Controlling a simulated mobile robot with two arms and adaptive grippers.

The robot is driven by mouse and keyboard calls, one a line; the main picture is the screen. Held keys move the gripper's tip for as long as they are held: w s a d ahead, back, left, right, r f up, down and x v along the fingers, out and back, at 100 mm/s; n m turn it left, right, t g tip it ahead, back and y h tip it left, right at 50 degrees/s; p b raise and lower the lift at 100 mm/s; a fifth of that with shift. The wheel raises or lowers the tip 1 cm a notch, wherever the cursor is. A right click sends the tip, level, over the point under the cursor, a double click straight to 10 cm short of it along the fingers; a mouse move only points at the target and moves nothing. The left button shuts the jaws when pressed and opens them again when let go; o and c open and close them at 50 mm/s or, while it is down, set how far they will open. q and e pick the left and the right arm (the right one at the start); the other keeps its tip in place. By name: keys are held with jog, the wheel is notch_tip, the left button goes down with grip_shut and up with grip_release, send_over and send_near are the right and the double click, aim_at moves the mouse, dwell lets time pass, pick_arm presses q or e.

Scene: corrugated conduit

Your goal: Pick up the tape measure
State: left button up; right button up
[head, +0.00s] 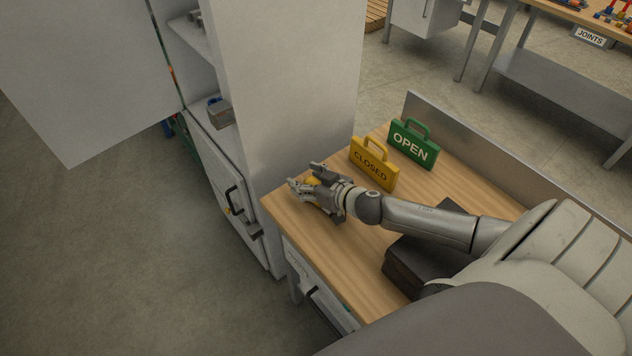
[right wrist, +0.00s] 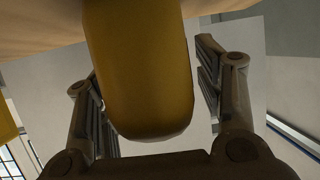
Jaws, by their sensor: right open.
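The tape measure appears as a yellow, rounded body (right wrist: 138,65) that fills the middle of the right wrist view. In the head view only a small yellow patch of it (head: 313,181) shows, at the near left end of the wooden table. My right gripper (head: 303,183) is open around it. In the right wrist view the two fingers of the right gripper (right wrist: 153,88) stand on either side of the yellow body. A gap shows on the right side; the left finger is closer to it. My left gripper is not in view.
The wooden table (head: 463,180) also holds a yellow CLOSED sign (head: 373,165), a green OPEN sign (head: 412,145) and a dark box (head: 408,272) under my right arm. A tall grey cabinet (head: 300,90) stands beside the table's left end.

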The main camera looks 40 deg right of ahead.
jog(key=shift+c, duration=0.2)
jog(key=c, duration=1.2)
jog(key=shift+c, duration=0.4)
jog(key=shift+r, duration=0.1)
